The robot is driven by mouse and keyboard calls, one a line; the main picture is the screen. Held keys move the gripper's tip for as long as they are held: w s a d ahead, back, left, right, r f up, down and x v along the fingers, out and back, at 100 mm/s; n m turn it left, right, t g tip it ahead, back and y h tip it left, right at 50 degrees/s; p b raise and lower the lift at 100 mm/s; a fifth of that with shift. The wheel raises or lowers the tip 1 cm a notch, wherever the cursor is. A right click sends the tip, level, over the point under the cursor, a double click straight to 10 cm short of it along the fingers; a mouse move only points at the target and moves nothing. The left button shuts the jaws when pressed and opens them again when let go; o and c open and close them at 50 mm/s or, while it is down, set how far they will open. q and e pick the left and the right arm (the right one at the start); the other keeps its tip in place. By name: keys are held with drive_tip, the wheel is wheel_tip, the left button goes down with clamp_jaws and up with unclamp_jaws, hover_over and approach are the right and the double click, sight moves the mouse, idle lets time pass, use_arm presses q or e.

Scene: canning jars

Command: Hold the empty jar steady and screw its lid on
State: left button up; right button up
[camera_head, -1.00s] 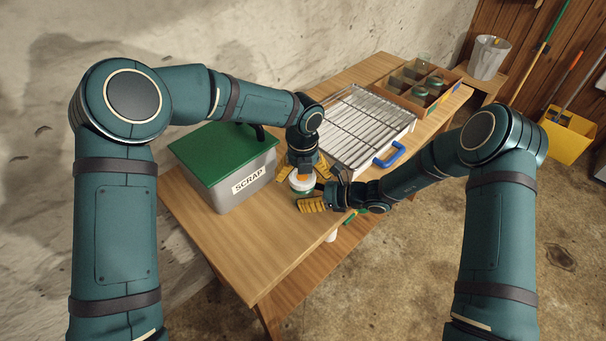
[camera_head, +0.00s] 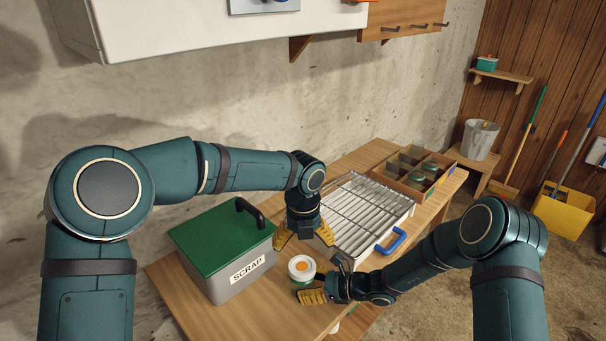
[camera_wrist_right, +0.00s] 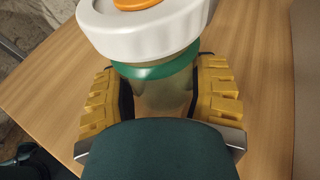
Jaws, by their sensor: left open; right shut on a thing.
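A grey scrap box (camera_head: 215,287) with a green top stands left of the jar. A wire rack tray (camera_head: 398,218) with a blue handle lies behind to the right. A divided crate (camera_head: 418,186) holding jars is farther back. A white cabinet (camera_head: 180,25) hangs on the wall.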

drive_tip(key=o, duration=1.1)
